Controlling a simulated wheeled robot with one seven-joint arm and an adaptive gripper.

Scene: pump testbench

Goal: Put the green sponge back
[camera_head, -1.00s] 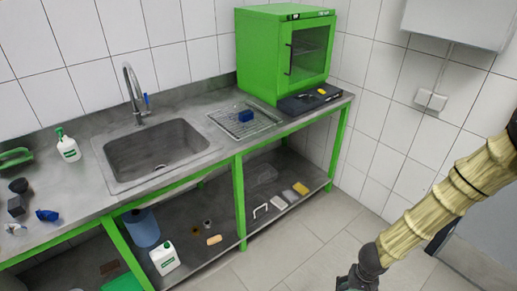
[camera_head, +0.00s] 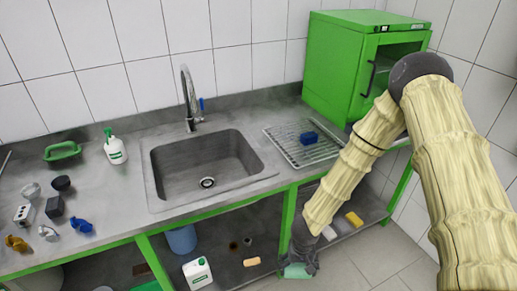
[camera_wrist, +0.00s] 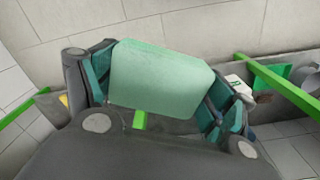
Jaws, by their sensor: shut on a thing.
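The green sponge (camera_wrist: 160,78) is a pale green block held between the teal-padded fingers of my gripper (camera_wrist: 163,88) in the wrist view. In the head view my gripper (camera_head: 298,266) hangs low at the front of the bench, by the lower shelf. The sponge (camera_head: 297,271) shows there only as a small pale green patch below the wrist. My gripper is shut on it, and my arm hides part of the shelf behind.
The steel bench top holds a sink (camera_head: 205,165), a spray bottle (camera_head: 115,147), and a drying rack (camera_head: 290,150) with a blue sponge (camera_head: 309,138). A white canister (camera_head: 198,274), a tan block (camera_head: 252,261) and a yellow sponge (camera_head: 354,219) sit on the lower shelf. A green oven (camera_head: 360,70) stands at the right.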

